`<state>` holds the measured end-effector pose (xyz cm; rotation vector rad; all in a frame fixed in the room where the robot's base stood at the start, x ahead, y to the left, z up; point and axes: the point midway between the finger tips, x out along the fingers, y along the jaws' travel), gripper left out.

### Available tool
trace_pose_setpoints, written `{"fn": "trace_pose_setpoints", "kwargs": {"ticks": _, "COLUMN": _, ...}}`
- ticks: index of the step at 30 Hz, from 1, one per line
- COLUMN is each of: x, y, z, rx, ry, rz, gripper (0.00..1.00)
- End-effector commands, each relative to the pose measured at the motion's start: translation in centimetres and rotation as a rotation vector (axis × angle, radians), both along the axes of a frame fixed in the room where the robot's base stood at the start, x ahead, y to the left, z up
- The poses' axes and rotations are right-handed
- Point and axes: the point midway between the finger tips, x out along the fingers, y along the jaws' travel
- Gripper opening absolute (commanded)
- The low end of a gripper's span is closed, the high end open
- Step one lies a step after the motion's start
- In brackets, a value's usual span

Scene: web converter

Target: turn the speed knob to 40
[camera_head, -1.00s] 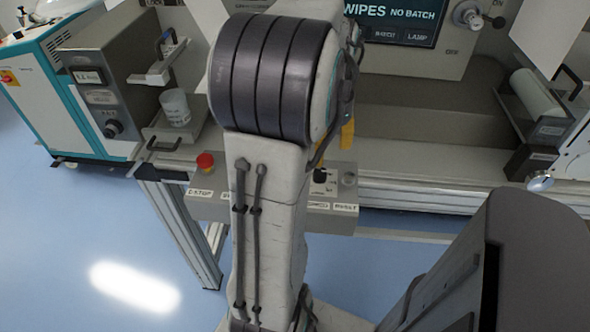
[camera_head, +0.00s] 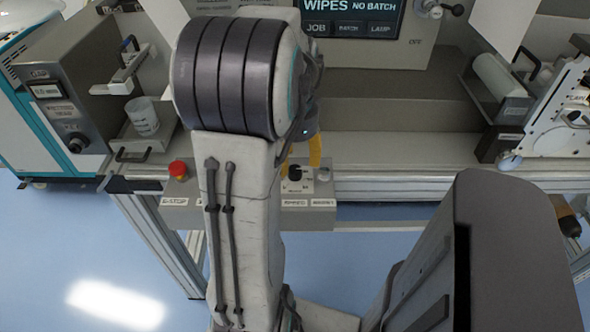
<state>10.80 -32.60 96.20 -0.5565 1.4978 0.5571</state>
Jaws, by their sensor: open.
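The speed knob (camera_head: 295,173) is a small black knob on the grey control box at the front edge of the machine. Its label (camera_head: 295,203) sits below it on the box front. My gripper (camera_head: 303,152) shows only in part behind my arm, with yellow-orange finger parts just above and beside the knob. One finger stands right of the knob, and the other is mostly hidden. I cannot tell whether the fingers touch the knob. The gripper is open. The knob's pointer and scale are too small to read.
On the same box are a red emergency stop button (camera_head: 178,170) at the left and a pale reset button (camera_head: 324,174) just right of the knob. A display (camera_head: 351,17) reads "WIPES NO BATCH". Blue floor lies open in front.

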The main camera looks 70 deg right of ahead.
Motion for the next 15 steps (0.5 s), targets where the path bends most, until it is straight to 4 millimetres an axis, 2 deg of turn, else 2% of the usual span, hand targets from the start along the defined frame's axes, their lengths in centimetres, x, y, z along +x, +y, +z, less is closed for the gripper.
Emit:
{"fn": "trace_pose_setpoints", "kwargs": {"ticks": 1, "x": 0.0, "y": 0.1, "z": -0.8, "rx": 0.004, "ry": 0.000, "rz": 0.000, "gripper": 0.56}}
{"fn": "trace_pose_setpoints", "kwargs": {"ticks": 6, "x": 0.0, "y": 0.0, "z": -2.4, "rx": 0.001, "ry": 0.000, "rz": 0.001, "gripper": 0.56}}
{"fn": "trace_pose_setpoints", "kwargs": {"ticks": 15, "x": 0.0, "y": 0.0, "z": -3.4, "rx": 0.000, "ry": 0.000, "rz": 0.002, "gripper": 0.56}}
